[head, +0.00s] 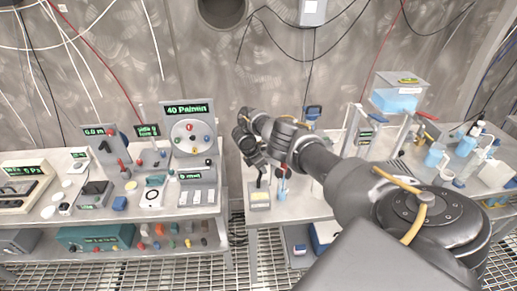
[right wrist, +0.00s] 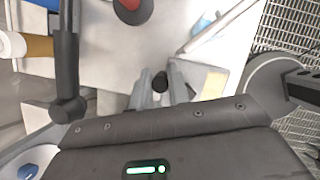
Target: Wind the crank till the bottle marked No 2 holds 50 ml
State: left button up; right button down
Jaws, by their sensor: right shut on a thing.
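My right gripper (head: 262,163) reaches down over the left part of the right-hand bench. In the right wrist view its fingers (right wrist: 160,88) are closed on a small black knob (right wrist: 160,79). I cannot tell for sure whether this knob is the crank's handle. In the head view a dark upright piece (head: 260,179) stands below the gripper, by a grey box with a yellowish label (head: 259,198). A small vessel with blue liquid (head: 282,186) is just right of it. Other bottles with blue liquid (head: 434,157) stand farther right. No bottle marking is legible. My left gripper is out of view.
A clear tank of blue liquid (head: 396,99) stands raised on the right bench, near a red-handled part (head: 428,116). The left bench carries several instruments, including a tall panel reading "40 Pa/min" (head: 188,109). A gap with grating floor separates the benches. Cables hang on the wall.

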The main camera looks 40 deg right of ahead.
jog(key=shift+s+d+m+g+b, duration=0.1)
jog(key=shift+s+m+g+b, duration=0.15)
jog(key=shift+m, duration=0.35)
jog(key=shift+s+d+m+g+b, duration=0.15)
jog(key=shift+m+b, duration=0.1)
jog(key=shift+m, duration=0.35)
jog(key=shift+r, duration=0.1)
jog(key=c, duration=1.3)
grip_release()
jog(key=shift+a, duration=0.1)
jog(key=p+v, duration=0.4)
jog(key=v, duration=0.6)
jog(key=shift+w+r, duration=0.1)
jog(key=shift+r, duration=0.3)
